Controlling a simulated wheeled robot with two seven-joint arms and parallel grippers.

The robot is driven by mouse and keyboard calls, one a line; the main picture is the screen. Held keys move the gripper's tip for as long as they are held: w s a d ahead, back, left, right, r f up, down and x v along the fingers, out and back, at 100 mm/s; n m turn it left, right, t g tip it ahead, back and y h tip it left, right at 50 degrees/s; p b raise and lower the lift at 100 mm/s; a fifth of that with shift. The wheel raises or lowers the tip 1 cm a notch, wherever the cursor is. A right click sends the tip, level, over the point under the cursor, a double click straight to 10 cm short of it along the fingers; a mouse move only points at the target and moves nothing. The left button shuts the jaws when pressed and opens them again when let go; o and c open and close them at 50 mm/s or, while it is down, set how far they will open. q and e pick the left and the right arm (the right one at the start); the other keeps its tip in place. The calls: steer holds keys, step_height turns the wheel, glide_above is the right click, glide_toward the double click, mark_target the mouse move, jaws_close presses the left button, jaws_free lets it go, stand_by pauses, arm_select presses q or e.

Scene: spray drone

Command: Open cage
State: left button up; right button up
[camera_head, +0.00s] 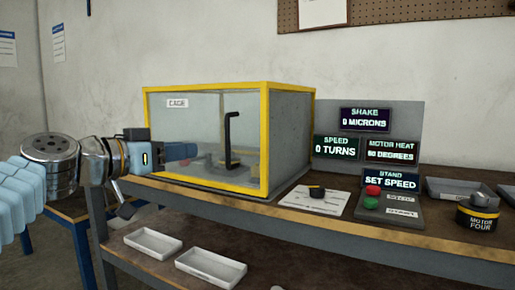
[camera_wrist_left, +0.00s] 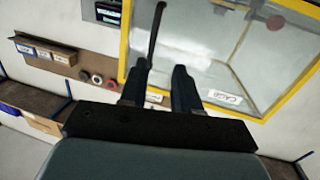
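The cage (camera_head: 205,187) is a clear-walled box with a yellow frame and a CAGE label, standing on the workbench; its front panel looks shut. A black upright bar handle (camera_head: 228,140) is on the front panel. My left gripper (camera_head: 194,151) is in front of the panel, to the left of the handle in the head view. In the left wrist view my left gripper (camera_wrist_left: 160,73) has its two fingers apart with nothing held. The handle (camera_wrist_left: 156,35) shows there just beyond the fingertips, nearer the left finger. Contact cannot be told. My right gripper is not in view.
Right of the cage are a dial on a white plate (camera_head: 313,199), a control box with red and green buttons (camera_head: 388,206), display screens (camera_head: 365,118) and a motor can (camera_head: 478,214). White trays (camera_head: 211,267) lie on the lower shelf.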

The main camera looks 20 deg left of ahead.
arm_select(q)
step_height(320, 180, up, 2)
steer(key=s, duration=0.2)
steer(key=p, duration=0.3)
glide_above(228, 166)
steer(key=shift+w+a+r+m+t, duration=0.15)
steer(key=shift+w+m+t, duration=0.15)
steer(key=shift+w, duration=0.05)
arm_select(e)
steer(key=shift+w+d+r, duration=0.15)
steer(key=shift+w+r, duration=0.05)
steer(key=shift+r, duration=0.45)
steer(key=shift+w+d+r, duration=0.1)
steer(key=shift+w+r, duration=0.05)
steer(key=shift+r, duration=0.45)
arm_select(q)
steer(key=shift+c, duration=0.3)
jaws_close()
